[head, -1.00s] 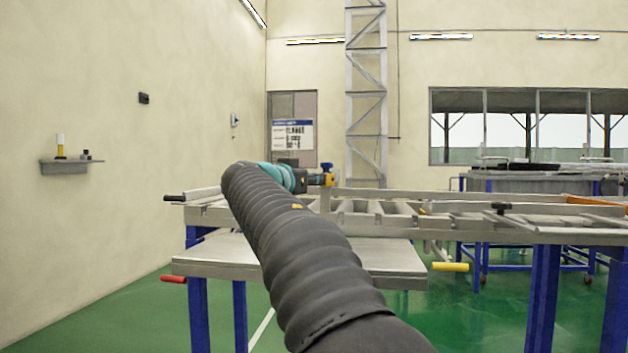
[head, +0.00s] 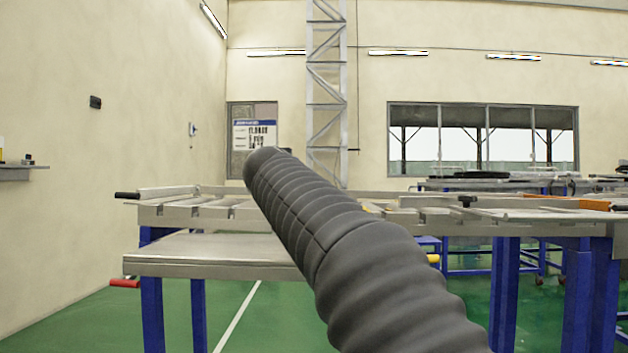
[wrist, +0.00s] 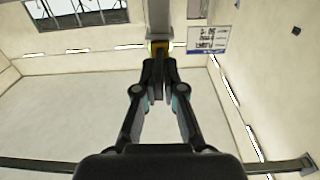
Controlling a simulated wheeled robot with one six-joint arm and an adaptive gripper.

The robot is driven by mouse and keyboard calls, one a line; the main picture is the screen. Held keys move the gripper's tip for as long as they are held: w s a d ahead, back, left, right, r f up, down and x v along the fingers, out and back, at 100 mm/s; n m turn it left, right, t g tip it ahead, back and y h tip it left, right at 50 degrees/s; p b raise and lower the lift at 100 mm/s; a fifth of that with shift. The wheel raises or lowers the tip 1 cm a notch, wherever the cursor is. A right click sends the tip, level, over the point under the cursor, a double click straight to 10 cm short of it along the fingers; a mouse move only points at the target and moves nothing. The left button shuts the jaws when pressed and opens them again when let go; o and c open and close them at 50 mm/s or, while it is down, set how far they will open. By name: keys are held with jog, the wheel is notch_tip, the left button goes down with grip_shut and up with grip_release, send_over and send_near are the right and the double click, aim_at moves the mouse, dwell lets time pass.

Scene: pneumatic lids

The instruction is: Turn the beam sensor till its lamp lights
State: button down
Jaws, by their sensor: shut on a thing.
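The beam sensor (wrist: 159,48) is a small yellow block at the end of a grey post, at the top middle of the wrist view. A bright green spot shows on its left side and an orange-red spot on its right. My gripper (wrist: 160,68) is shut on the sensor, and its black fingertips cover much of it. In the head view my dark sleeved arm hides both gripper and sensor.
A grey metal frame (head: 215,207) on blue legs runs across the head view, with a lower shelf (head: 205,262) at its left. A red handle (head: 124,283) sticks out left of the shelf. Green floor lies open at lower left.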

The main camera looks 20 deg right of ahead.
dwell(0.3)
jog(key=c, duration=1.3)
grip_release()
jog(key=shift+s, duration=0.1)
jog(key=v, duration=1.2)
jog(key=shift+d, duration=0.1)
